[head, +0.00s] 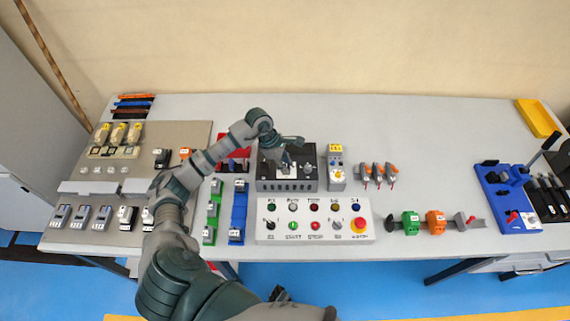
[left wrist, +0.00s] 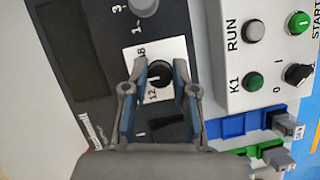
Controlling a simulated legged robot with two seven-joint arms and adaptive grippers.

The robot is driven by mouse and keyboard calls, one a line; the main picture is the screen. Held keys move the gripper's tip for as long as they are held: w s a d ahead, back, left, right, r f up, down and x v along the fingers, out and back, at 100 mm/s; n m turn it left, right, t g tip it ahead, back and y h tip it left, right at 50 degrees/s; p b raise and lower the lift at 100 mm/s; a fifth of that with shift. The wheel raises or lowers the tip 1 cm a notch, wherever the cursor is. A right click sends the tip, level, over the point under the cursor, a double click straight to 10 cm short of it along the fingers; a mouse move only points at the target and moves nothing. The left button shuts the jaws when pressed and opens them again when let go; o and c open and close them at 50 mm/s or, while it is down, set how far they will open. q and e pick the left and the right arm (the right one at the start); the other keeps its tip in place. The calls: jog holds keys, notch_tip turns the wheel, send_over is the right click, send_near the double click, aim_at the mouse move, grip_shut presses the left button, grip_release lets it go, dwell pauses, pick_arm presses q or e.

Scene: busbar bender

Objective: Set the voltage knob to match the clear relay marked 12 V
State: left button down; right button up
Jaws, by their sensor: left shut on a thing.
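The voltage knob (left wrist: 159,72) is a black round knob on a white scale plate (left wrist: 141,61) of a dark panel box (head: 265,184). A 12 shows on the plate near the lower left of the knob in the left wrist view; the other markings are partly hidden. My left gripper (head: 286,161) reaches down over the box, its two fingers closed on either side of the knob in the left wrist view (left wrist: 160,84). I cannot tell exactly where the knob points.
A white control panel (head: 314,219) with several buttons and switches lies in front of the box. Blue and green rails (head: 239,211) lie left of the panel.

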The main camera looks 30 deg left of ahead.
pick_arm(q)
jog(key=shift+a+n, duration=0.1)
jog(key=shift+n, duration=0.6)
jog(key=shift+n+t+y, duration=0.4)
jog(key=shift+n+t, duration=0.2)
jog(key=shift+n, duration=0.6)
jog(key=shift+n+t+y, duration=0.3)
jog(key=shift+n, duration=0.6)
jog(key=n+y, duration=0.1)
jog(key=n, duration=0.2)
jog(key=shift+s+t+b, duration=0.1)
jog(key=shift+t+b, duration=0.25)
jog(key=shift+t, duration=0.05)
jog(key=shift+n+y, duration=0.3)
jog(key=shift+n, duration=1.3)
pick_arm(e)
jog(key=shift+w+a+r, duration=0.3)
jog(key=shift+w+r, duration=0.25)
jog(key=shift+w, duration=0.3)
jog(key=shift+w+r, duration=0.1)
jog(key=shift+w, duration=0.3)
pick_arm(q)
jog(key=c, duration=0.9)
grip_release()
jog(key=shift+s, duration=0.1)
pick_arm(e)
jog(key=shift+w+a, duration=0.15)
